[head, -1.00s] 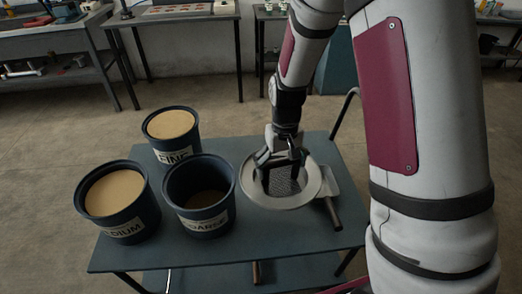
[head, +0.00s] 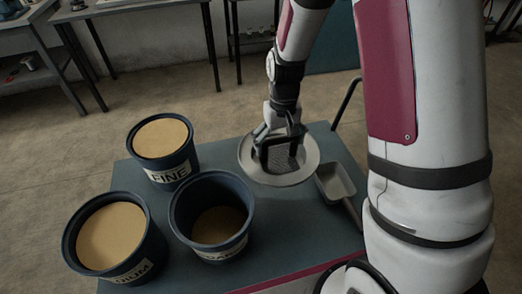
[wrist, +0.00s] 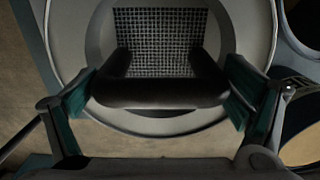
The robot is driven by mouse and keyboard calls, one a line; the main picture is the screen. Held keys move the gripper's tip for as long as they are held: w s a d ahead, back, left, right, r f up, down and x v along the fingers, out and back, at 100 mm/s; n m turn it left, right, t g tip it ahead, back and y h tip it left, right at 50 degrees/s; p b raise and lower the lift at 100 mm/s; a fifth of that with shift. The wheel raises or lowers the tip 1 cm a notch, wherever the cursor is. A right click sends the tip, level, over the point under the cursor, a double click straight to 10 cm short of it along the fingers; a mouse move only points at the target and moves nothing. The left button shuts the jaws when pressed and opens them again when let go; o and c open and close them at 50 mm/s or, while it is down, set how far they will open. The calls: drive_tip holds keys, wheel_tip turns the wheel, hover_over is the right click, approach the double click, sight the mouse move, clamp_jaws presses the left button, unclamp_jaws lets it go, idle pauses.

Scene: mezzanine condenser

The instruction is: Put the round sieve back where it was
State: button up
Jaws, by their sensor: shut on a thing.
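The round sieve (head: 263,172) is a shallow pale metal dish with a wide rim, a dark square mesh and a black bar handle across it. It also shows in the wrist view (wrist: 160,25), partly cut off at the top. My gripper (head: 287,133) is above the sieve. In the wrist view my gripper (wrist: 160,95) has a finger at each end of the black handle, shut on it. The sieve looks about level over the back right of the blue-grey table (head: 270,215). I cannot tell how high it is above the top.
Three dark blue buckets stand left of the sieve: FINE (head: 162,165), one whose label is partly cut off, ending "DIUM" (head: 120,262), and one partly filled, label partly readable (head: 213,235). A grey scoop (head: 337,183) lies to the right. Bare table shows between bucket and scoop.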

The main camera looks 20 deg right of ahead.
drive_tip(key=shift+w+a, duration=0.15)
drive_tip(key=shift+w, duration=0.25)
drive_tip(key=shift+s+b, duration=0.1)
drive_tip(key=shift+b, duration=0.3)
drive_tip(key=shift+w+d+r+b, duration=0.2)
drive_tip(key=shift+r+b, duration=0.05)
drive_tip(key=shift+b, duration=0.5)
drive_tip(key=shift+r+b, duration=0.1)
drive_tip(key=shift+b, duration=0.25)
drive_tip(key=shift+w+d+r+b, duration=0.1)
drive_tip(key=shift+d+r+b, duration=0.05)
drive_tip(key=shift+b, duration=0.2)
drive_tip(key=b, duration=0.3)
drive_tip(key=shift+d+r, duration=0.35)
drive_tip(key=shift+r, duration=0.05)
wheel_tip(320, 180, down, 14)
drive_tip(key=r+b, duration=0.1)
drive_tip(key=b, duration=0.7)
drive_tip(key=shift+w+a+f+b, duration=0.2)
drive_tip(key=shift+w+f+b, duration=0.6)
drive_tip(key=shift+w, duration=1.85)
drive_tip(key=shift+w+a+f+b, duration=0.15)
drive_tip(key=shift+w+f+b, duration=0.6)
drive_tip(key=shift+w, duration=1.85)
drive_tip(key=shift+w+a+f+b, duration=0.25)
drive_tip(key=shift+w+f, duration=1)
drive_tip(key=shift+w, duration=1.4)
